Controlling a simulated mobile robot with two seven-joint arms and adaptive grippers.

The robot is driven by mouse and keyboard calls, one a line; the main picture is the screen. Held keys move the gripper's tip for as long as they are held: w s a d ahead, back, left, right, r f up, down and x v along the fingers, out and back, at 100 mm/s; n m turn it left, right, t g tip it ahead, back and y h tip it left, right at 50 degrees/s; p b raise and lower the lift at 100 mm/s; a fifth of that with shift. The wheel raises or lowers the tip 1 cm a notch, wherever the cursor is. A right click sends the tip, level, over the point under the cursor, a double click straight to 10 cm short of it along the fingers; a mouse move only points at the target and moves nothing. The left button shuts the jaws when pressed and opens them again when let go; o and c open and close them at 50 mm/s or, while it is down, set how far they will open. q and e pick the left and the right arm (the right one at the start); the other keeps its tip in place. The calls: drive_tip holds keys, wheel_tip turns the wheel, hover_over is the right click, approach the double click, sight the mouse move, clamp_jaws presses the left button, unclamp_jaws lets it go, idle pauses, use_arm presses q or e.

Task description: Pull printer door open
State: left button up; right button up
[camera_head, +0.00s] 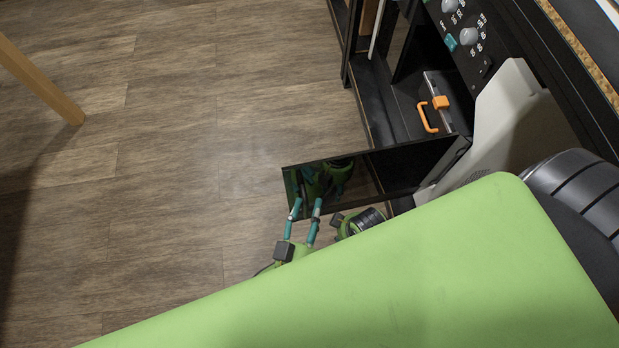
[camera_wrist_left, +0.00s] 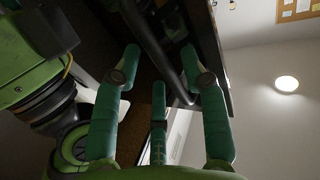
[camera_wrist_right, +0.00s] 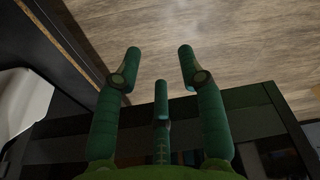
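The printer door appears to be the dark glossy panel (camera_head: 345,177) that stands out from the dark unit over the floor in the head view. Green shapes are mirrored in its face. My left gripper (camera_head: 306,204) is at the door's near lower edge, its fingers apart; I cannot tell whether they touch it. In the left wrist view the left gripper (camera_wrist_left: 158,65) is open, with a dark bar (camera_wrist_left: 160,45) running diagonally past its fingers. My right gripper (camera_wrist_right: 160,68) is open in the right wrist view, above a dark framed panel (camera_wrist_right: 225,108), with nothing between its fingertips.
A grey-white housing (camera_head: 515,115) stands behind the door on the right. A case with an orange handle (camera_head: 428,115) sits in the dark shelf unit. The wooden floor (camera_head: 170,150) is clear at left, except a wooden leg (camera_head: 40,82). My green body covers the bottom.

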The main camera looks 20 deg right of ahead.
use_arm(q)
drive_tip(key=v, duration=1.2)
idle(0.3)
